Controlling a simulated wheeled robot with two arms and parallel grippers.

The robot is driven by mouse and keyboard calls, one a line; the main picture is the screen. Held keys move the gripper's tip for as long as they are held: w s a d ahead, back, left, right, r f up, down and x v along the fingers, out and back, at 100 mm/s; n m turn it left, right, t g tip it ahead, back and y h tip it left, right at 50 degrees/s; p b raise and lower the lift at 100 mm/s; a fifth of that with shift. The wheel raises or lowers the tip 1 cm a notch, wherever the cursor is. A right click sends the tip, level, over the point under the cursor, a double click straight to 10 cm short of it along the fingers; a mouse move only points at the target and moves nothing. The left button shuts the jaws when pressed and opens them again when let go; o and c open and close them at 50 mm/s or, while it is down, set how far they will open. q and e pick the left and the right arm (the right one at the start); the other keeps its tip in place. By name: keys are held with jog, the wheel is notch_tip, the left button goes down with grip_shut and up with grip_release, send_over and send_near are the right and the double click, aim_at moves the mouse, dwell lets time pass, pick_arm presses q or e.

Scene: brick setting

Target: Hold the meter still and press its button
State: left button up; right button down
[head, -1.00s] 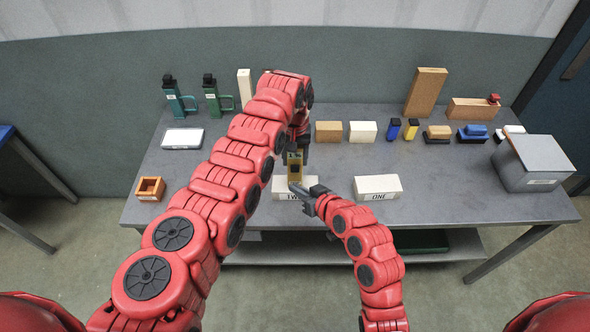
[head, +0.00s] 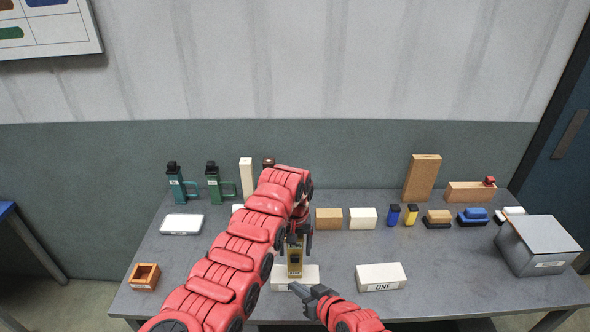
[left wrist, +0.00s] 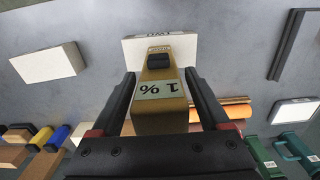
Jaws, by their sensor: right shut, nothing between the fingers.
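The meter (head: 295,262) is a brass-coloured upright body with a dark button near one end. In the left wrist view the meter (left wrist: 160,105) has a pale label reading 1 %, and its dark button (left wrist: 159,61) faces the camera.
A white block marked ONE (head: 381,277) lies to the right, with clear table between. An orange open box (head: 145,277) is at the left, a grey bin (head: 540,246) at the right. Several blocks and bottles line the back of the table (head: 220,255).

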pick_arm(q)
jog(key=shift+o, duration=0.7)
